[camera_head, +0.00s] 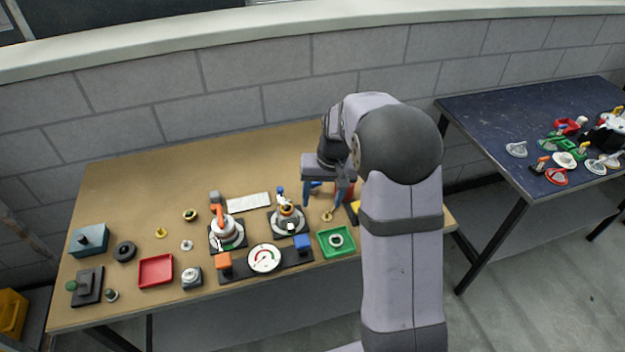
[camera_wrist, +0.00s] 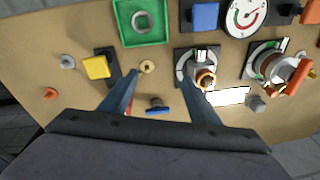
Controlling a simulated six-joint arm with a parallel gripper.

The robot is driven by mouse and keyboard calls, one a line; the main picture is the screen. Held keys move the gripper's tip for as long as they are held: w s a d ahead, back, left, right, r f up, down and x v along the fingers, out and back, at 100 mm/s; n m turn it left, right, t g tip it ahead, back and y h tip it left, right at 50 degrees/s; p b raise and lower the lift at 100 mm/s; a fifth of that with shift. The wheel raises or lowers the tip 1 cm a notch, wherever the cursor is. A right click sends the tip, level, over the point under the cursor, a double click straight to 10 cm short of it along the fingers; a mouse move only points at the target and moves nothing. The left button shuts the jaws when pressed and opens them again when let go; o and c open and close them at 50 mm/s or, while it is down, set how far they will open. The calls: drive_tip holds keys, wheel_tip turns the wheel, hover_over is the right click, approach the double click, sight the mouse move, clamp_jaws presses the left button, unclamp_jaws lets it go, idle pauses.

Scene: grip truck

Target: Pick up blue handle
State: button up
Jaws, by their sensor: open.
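A small blue handle with a dark part (camera_wrist: 158,104) lies on the table between my gripper's fingers in the wrist view. In the head view a bit of blue (camera_head: 314,185) shows between the fingers, mostly hidden by my gripper. My gripper (camera_wrist: 161,77) is open, with a finger on either side of the blue handle and nothing held; it also shows in the head view (camera_head: 325,201), pointing down at the table. I cannot tell how high the fingertips are. A separate blue block (camera_head: 302,241) sits on a dark gauge panel; it also shows in the wrist view (camera_wrist: 205,16).
A small brass knob (camera_wrist: 147,67) is near the left fingertip. A round device (camera_head: 288,217) stands close by on the left, and a green tray (camera_head: 323,249) is in front. A white plate (camera_head: 248,203) lies behind the devices. The table's back left is clear.

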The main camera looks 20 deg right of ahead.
sight(313, 183)
drive_tip(key=w+r+n+t+p, duration=0.1)
drive_tip(key=w+n+t, duration=0.2)
drive_tip(key=w, duration=0.5)
drive_tip(key=shift+h, duration=0.4)
drive_tip(key=shift+w+d+p+x, duration=0.15)
drive_tip(key=shift+p+x, duration=0.4)
drive_tip(key=shift+x, duration=0.7)
drive_tip(key=shift+d+p+x, duration=0.2)
drive_tip(key=shift+p+x, duration=0.35)
drive_tip(key=shift+x, duration=0.65)
drive_tip(key=shift+w+d+p+x, duration=0.15)
drive_tip(key=shift+p+x, duration=0.4)
drive_tip(key=shift+x, duration=0.7)
drive_tip(key=shift+s+r, duration=0.15)
drive_tip(key=shift+c, duration=0.3)
drive_tip(key=c, duration=0.8)
